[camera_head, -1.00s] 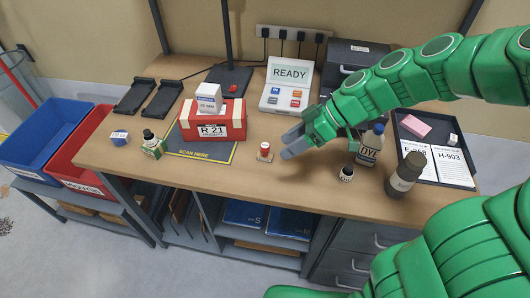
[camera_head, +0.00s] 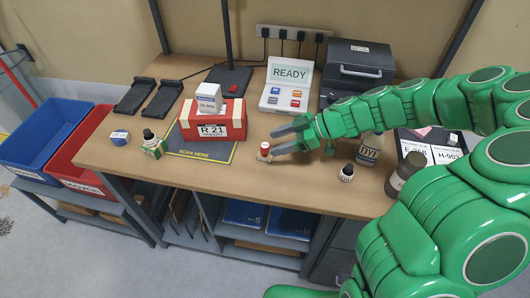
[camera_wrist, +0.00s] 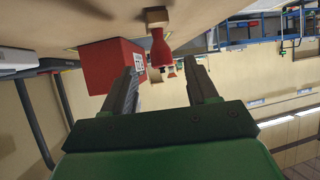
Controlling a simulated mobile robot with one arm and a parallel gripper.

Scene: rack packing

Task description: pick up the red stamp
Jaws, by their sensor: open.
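The red stamp (camera_head: 265,148) stands upright on the wooden table, a small red-handled piece on a wooden base, right of the red box. My gripper (camera_head: 276,141) is open and empty, its fingers pointing left toward the stamp from the right. In the wrist view the red stamp (camera_wrist: 159,45) lies just ahead of the gap between the two fingertips (camera_wrist: 161,65), its wooden base toward the top of the picture. I cannot tell whether any finger touches it.
The red box (camera_head: 228,118) labelled R 21, with a white carton (camera_head: 209,96) on it, is left of the stamp on the scan mat (camera_head: 207,152). A READY console (camera_head: 288,85) stands behind. A dye bottle (camera_head: 369,150) and a small dark bottle (camera_head: 346,173) are at the right.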

